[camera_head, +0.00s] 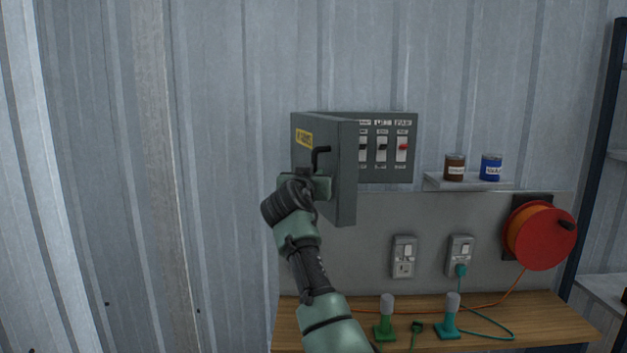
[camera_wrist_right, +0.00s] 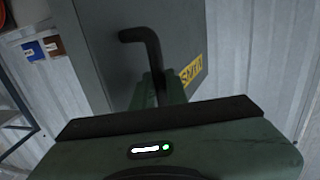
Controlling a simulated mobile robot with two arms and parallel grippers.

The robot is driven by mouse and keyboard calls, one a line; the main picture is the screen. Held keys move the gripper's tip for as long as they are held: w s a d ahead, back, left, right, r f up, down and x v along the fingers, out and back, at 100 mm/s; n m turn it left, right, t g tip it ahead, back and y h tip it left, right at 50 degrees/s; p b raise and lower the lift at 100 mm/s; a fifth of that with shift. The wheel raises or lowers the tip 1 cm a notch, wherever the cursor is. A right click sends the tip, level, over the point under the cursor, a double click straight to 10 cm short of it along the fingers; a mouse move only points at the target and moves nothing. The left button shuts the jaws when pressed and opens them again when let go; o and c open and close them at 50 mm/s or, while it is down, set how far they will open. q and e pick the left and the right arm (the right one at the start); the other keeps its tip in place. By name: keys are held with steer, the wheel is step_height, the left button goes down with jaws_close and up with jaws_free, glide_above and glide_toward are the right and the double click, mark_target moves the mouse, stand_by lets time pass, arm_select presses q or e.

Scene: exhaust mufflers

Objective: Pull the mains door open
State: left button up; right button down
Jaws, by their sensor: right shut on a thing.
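The grey mains door (camera_head: 347,185) stands partly open, swung out from the wall cabinet on its left side. Its front bears a yellow label (camera_head: 304,139), which also shows in the right wrist view (camera_wrist_right: 191,71). A black bent handle (camera_head: 320,155) sticks out from the door; it shows in the right wrist view (camera_wrist_right: 146,48) too. My right gripper (camera_head: 318,178) is at the handle and shut on it; the fingertips are partly hidden. Inside the cabinet (camera_head: 400,150) a row of switches shows, one of them red (camera_head: 403,146). My left gripper is not in view.
A small shelf (camera_head: 470,185) with a brown can (camera_head: 455,167) and a blue can (camera_head: 491,167) is right of the cabinet. Below are two sockets (camera_head: 404,257), an orange-red cable reel (camera_head: 540,236) and a wooden bench (camera_head: 540,322) with tools. The wall at left is bare.

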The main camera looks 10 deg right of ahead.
steer(key=shift+d+r, duration=0.1)
steer(key=shift+r, duration=0.45)
steer(key=c, duration=1.5)
jaws_free()
steer(key=shift+o, duration=0.5)
steer(key=shift+w+f, duration=0.1)
steer(key=shift+f, duration=0.1)
steer(key=shift+w+f, duration=0.15)
steer(key=shift+f, duration=0.05)
